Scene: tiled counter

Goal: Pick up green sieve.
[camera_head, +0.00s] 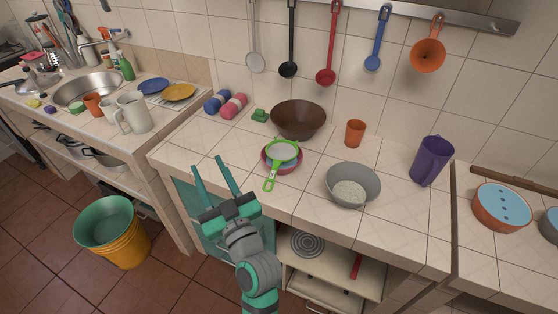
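The green sieve (282,152) rests on top of a small stack of bowls on the tiled counter, near its front edge. Its handle (271,182) points toward the front and slightly left, past the bowl rim. My gripper (210,163) is to the left of the sieve, at the counter's front edge, with its two long teal fingers spread apart and nothing between them. The fingers are apart from the sieve. A pink bowl (285,167) shows under the sieve, with a bluish bowl partly hidden inside it.
A grey bowl (353,184) with pale contents stands right of the sieve, and a brown bowl (298,119) behind it. An orange cup (355,132) and purple pitcher (432,160) stand farther right. Utensils hang from the wall rail. Bare tiles lie left of the sieve.

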